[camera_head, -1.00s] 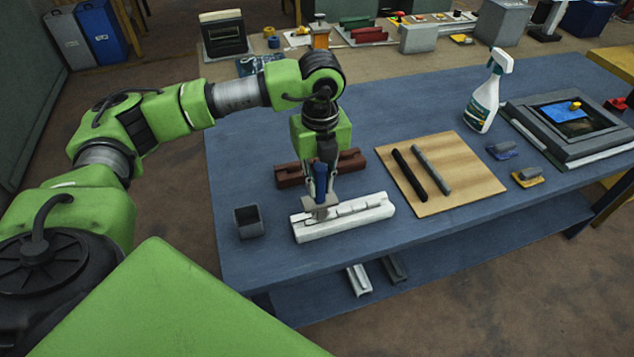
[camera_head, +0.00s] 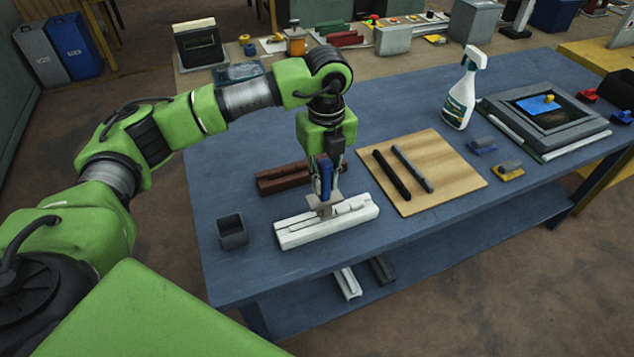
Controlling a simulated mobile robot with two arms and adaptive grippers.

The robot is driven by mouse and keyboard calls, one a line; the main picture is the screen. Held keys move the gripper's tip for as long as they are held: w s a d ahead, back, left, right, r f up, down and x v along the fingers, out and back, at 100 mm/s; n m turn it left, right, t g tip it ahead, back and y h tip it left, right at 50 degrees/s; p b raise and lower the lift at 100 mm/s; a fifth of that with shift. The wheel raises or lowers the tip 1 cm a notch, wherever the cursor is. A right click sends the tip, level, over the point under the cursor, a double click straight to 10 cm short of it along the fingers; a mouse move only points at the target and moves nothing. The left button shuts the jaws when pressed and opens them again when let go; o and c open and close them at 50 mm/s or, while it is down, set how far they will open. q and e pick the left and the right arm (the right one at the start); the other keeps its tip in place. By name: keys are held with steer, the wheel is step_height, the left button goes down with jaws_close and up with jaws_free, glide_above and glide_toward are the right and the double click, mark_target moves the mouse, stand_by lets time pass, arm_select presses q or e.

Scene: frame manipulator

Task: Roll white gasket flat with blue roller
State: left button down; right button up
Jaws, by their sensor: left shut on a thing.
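My left gripper (camera_head: 326,190) points down and is shut on the blue roller (camera_head: 325,178), whose blue handle stands upright between the fingers. The roller's greyish lower end (camera_head: 325,209) is at the top of the white block-like piece (camera_head: 300,230), near its middle. I cannot tell for sure whether it presses on it. A white strip, seemingly the white gasket (camera_head: 352,205), lies along the top of this piece; the gripper and roller hide part of it. My right gripper is not in view.
A dark red block (camera_head: 285,177) lies just behind the white piece. A small grey open box (camera_head: 232,232) stands to its left. A wooden board (camera_head: 440,175) with two dark rods, a spray bottle (camera_head: 461,92) and a grey frame (camera_head: 507,118) are to the right. The blue table's front strip is clear.

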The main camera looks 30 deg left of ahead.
arm_select(q)
steer(key=shift+w+d, duration=0.25)
steer(key=shift+w, duration=0.15)
steer(key=shift+d, duration=0.1)
steer(key=shift+w+d+f+b, duration=0.1)
steer(key=shift+w+d+b, duration=0.25)
steer(key=shift+w, duration=0.1)
steer(key=shift+w+d, duration=0.65)
steer(key=shift+w+d+b, duration=0.35)
steer(key=shift+w+d, duration=0.7)
steer(key=shift+w, duration=0.15)
